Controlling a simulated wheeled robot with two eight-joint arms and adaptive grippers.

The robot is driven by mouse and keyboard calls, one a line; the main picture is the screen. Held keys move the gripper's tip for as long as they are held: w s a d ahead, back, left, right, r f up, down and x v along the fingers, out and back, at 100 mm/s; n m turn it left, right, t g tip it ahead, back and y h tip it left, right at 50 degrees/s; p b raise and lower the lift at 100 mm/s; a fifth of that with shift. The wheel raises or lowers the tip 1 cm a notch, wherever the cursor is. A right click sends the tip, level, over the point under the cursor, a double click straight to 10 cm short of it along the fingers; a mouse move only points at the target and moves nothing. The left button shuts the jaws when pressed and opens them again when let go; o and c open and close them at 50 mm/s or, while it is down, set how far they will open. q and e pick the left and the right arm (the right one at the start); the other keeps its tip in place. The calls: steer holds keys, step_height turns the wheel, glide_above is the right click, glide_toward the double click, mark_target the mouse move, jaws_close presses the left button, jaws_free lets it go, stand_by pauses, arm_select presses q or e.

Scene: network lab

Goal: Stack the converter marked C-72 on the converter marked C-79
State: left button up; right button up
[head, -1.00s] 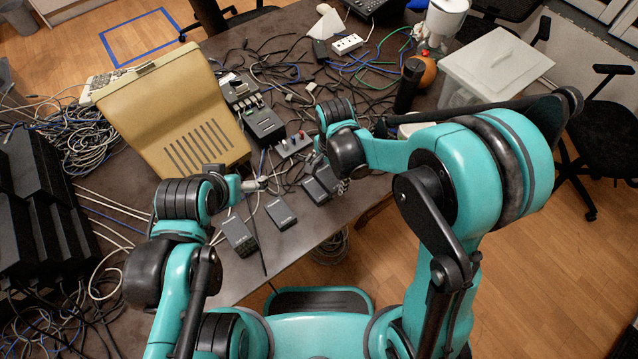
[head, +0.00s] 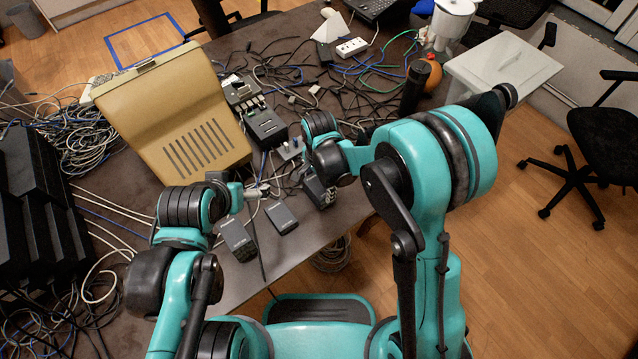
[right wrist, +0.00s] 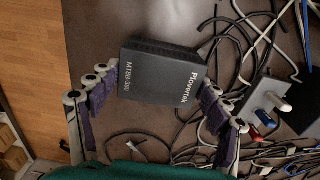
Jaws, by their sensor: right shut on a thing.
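My right gripper (right wrist: 158,90) is shut on a black box-shaped converter, its fingers on two opposite sides. The held converter (right wrist: 158,70) shows white print, "Plovertek" and a model line; no C-number is readable. In the head view my right gripper (head: 322,181) is over the table's right part, partly hidden by its own wrist. Two more black converters lie near the table's front edge: a left one (head: 238,238) and one beside it (head: 282,216). Their marks are too small to read. My left gripper (head: 254,191) is just behind them; its jaw opening is unclear.
A beige case (head: 175,125) stands behind my left gripper. A black device (head: 267,128) and a grey power strip (head: 291,149) lie near the middle. Loose cables cover much of the table. A dark cylinder (head: 415,86) and a white lidded bin (head: 500,66) are at the right.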

mark_target(319, 185)
steer(key=o, duration=1.4)
step_height(319, 185, up, 12)
steer(key=p, duration=0.5)
steer(key=s+d+r+n+t, duration=0.2)
steer(key=s+d+r+n, duration=0.1)
steer(key=d, duration=0.3)
steer(key=s+d+r+n+t, duration=0.2)
steer(key=s+d+r+n, duration=0.2)
steer(key=s+d, duration=0.1)
steer(key=s+d+r+n+t, duration=0.3)
steer(key=s+d, duration=0.1)
steer(key=d, duration=0.2)
steer(key=shift+d+r+n, duration=0.4)
steer(key=shift+b, duration=0.3)
steer(key=shift+f, duration=0.15)
